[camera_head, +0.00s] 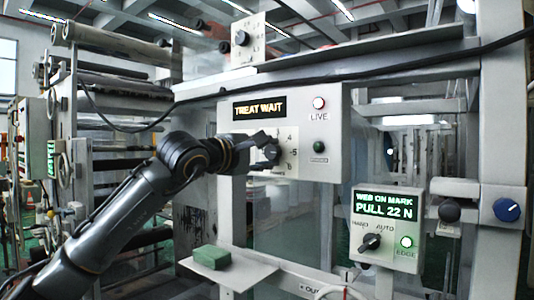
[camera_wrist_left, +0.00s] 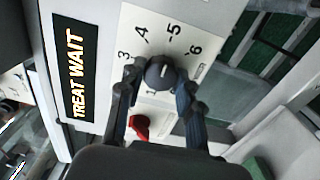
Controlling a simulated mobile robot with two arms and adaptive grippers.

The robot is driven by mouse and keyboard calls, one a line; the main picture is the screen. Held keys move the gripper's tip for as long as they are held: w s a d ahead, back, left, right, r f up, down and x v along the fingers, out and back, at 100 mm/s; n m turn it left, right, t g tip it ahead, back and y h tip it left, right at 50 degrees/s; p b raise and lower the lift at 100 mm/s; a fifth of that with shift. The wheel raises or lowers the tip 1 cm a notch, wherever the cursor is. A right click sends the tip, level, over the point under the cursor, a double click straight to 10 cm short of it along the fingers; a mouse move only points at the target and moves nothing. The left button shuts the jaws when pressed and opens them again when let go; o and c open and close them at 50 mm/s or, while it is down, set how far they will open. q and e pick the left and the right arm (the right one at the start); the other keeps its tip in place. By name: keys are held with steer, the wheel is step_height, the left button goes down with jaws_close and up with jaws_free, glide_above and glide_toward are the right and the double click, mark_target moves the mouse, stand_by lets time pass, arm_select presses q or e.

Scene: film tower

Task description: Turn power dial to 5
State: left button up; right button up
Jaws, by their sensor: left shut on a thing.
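The power dial (camera_head: 272,154) is a dark round knob on a white plate, low on the grey panel whose display reads TREAT WAIT (camera_head: 259,107). The dial also shows in the left wrist view (camera_wrist_left: 160,73), with numbers 3, 4, 5 and 6 around its upper side. A short white mark on the dial points roughly upward, toward the 4 to 5 side; its exact setting is hard to tell. My left gripper (camera_head: 262,152) is shut on the dial, one finger on each side in the left wrist view (camera_wrist_left: 158,82). My right gripper is out of view.
A red knob (camera_wrist_left: 139,127) sits near the dial, close to a finger. The panel has a LIVE lamp (camera_head: 319,103) and a green button (camera_head: 319,146). A lower box reading PULL 22 N (camera_head: 387,213) and a green block (camera_head: 212,257) stand below. A black cable crosses above.

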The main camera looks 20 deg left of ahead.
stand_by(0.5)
arm_select(q)
steer(key=o, duration=1.2)
steer(key=shift+d, duration=0.1)
steer(key=shift+c, duration=0.2)
steer(key=v, duration=1.2)
